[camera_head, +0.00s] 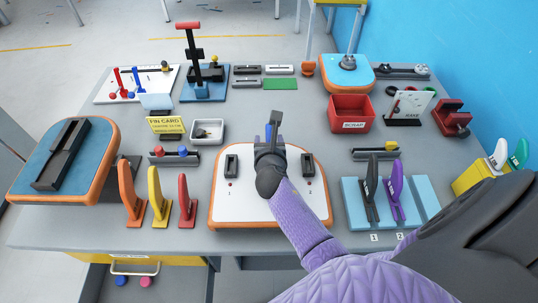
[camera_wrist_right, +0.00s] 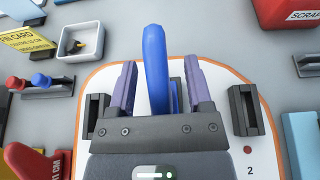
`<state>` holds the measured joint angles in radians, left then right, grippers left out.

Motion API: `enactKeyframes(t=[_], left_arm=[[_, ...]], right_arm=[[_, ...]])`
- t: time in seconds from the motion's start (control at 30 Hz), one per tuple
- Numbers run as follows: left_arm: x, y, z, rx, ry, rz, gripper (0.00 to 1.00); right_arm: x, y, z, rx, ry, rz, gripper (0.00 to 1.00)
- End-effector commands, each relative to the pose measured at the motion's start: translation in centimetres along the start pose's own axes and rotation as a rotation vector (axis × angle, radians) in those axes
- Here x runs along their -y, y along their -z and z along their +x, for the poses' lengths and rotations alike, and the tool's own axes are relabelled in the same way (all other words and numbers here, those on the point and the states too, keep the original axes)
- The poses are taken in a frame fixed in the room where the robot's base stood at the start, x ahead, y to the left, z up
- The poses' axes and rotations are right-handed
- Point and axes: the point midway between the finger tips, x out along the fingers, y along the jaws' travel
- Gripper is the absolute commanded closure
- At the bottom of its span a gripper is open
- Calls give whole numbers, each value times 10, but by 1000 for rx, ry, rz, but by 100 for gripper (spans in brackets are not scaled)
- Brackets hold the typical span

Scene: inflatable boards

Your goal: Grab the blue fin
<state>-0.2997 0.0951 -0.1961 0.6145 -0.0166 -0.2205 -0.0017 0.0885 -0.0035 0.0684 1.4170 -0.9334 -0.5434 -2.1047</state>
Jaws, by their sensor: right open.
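The blue fin (camera_wrist_right: 155,60) stands up from the middle of the white board with the orange rim (camera_head: 222,205). In the head view a little of the blue fin (camera_head: 268,132) shows behind my right gripper (camera_head: 273,138), which hides most of it. In the wrist view my right gripper (camera_wrist_right: 158,85) is open, with its two purple-grey fingers on either side of the fin. Gaps show between the fin and both fingers. The fin's lower end is hidden behind the gripper body. My left gripper is not in view.
Black fin boxes (camera_head: 231,166) and (camera_head: 308,167) flank the gripper on the board. Orange (camera_head: 129,192), yellow (camera_head: 157,195) and red (camera_head: 185,200) fins stand to the left. A red scrap bin (camera_head: 350,113) stands behind.

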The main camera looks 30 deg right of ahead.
Motion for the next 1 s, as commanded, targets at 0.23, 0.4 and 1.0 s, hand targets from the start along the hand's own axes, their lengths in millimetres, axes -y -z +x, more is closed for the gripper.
enactKeyframes(t=[0.23, 0.4, 1.0], left_arm=[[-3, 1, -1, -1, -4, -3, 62], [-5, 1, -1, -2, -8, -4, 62], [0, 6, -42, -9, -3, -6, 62]], right_arm=[[0, -1, -1, 0, 0, 1, 65], [0, -1, -1, 0, 0, 1, 100], [0, -57, -24, 6, -1, 0, 100]])
